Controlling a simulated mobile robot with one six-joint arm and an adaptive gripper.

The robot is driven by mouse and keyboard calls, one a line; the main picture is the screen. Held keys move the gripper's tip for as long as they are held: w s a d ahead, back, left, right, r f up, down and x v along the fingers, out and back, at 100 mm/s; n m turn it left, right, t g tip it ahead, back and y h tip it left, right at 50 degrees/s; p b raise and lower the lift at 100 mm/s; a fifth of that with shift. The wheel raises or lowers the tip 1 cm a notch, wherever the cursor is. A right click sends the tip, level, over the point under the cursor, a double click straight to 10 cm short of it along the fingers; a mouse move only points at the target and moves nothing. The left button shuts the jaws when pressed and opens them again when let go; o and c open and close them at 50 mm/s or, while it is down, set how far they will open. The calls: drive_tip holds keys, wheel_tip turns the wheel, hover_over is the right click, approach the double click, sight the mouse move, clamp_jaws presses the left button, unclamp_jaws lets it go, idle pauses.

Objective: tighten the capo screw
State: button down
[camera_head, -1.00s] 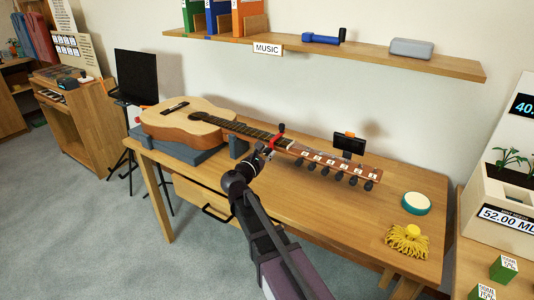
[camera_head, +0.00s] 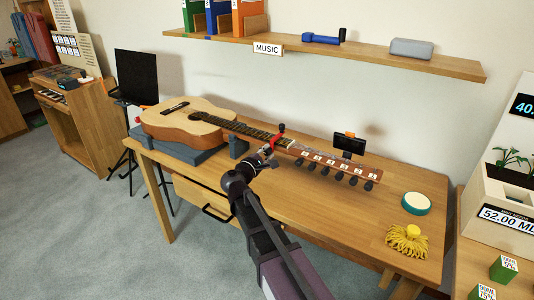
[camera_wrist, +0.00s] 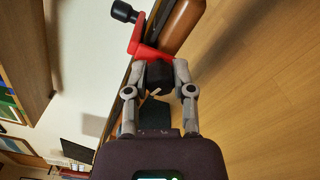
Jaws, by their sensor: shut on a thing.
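A red capo (camera_head: 267,148) is clamped around the neck of the acoustic guitar (camera_head: 188,122), near the headstock. It also shows in the wrist view (camera_wrist: 146,48), against the brown neck (camera_wrist: 182,24). A black knob on a short stem (camera_wrist: 124,12) sticks out from the capo's far side. The dark screw knob (camera_wrist: 160,76) is on the near side. My gripper (camera_wrist: 162,72) is shut on this screw knob, one grey finger on each side. In the head view my gripper (camera_head: 262,157) is small and partly merges with the capo.
The guitar body lies on a grey support on the wooden table (camera_head: 330,215). A small dark-screened device (camera_head: 349,144) stands behind the headstock. A teal-rimmed round item (camera_head: 416,203) and a yellow tasselled item (camera_head: 407,240) lie at the right. A shelf (camera_head: 440,68) hangs above.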

drive_tip(key=m, duration=1.1)
drive_tip(key=shift+m, duration=1.9)
drive_tip(key=shift+c, duration=2.3)
unclamp_jaws()
drive_tip(key=shift+s, duration=0.1)
drive_tip(key=v, duration=1.2)
